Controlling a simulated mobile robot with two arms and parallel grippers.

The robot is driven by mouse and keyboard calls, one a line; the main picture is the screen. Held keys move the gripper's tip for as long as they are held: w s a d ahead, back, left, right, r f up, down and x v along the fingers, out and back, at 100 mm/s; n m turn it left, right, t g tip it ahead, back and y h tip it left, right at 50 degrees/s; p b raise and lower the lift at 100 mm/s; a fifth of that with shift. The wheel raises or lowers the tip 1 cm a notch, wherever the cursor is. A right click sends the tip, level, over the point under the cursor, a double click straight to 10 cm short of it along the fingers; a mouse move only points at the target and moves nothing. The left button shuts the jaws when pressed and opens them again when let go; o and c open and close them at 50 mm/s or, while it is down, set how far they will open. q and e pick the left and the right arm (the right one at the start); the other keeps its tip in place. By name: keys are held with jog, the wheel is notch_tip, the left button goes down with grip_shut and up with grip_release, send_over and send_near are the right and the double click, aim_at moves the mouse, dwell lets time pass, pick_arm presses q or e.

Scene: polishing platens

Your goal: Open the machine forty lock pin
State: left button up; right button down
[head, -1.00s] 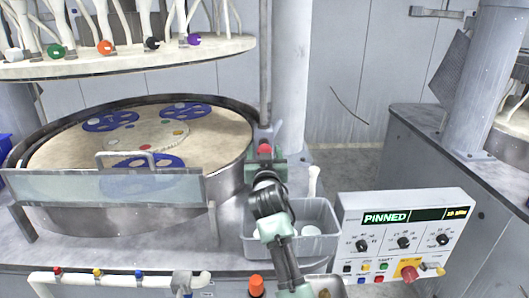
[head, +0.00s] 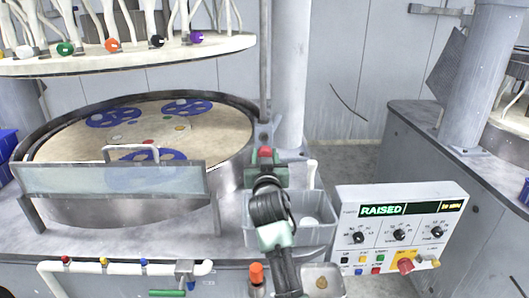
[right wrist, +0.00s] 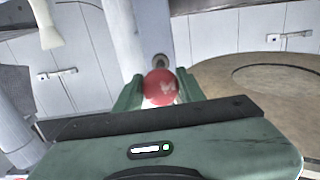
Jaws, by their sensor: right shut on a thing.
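The lock pin's red round knob (head: 265,151) stands by the right rim of the round polishing machine, near the grey column. My right gripper (head: 265,159), green and dark, reaches it from the front. In the right wrist view the red knob (right wrist: 160,87) sits between the two green fingers (right wrist: 159,92), which are shut on it. The pin's shaft below the knob is hidden by the gripper. The control panel (head: 400,228) at the right shows RAISED in green letters. My left gripper is not in view.
A white upper plate (head: 130,55) hangs above at the left. A white pipe (head: 110,267) with coloured valves runs along the front.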

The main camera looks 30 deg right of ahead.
jog(key=shift+w, duration=0.1)
jog(key=c, duration=0.9)
grip_release()
jog(key=shift+o, duration=0.2)
jog(key=shift+s+a+f, duration=0.1)
jog(key=shift+s, duration=0.1)
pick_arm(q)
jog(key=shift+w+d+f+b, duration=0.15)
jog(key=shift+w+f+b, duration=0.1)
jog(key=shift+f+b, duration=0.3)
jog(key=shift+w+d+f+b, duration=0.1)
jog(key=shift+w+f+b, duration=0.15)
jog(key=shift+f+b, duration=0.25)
pick_arm(e)
jog(key=v, duration=0.7)
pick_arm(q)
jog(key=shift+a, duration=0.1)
pick_arm(e)
jog(key=shift+s, duration=0.15)
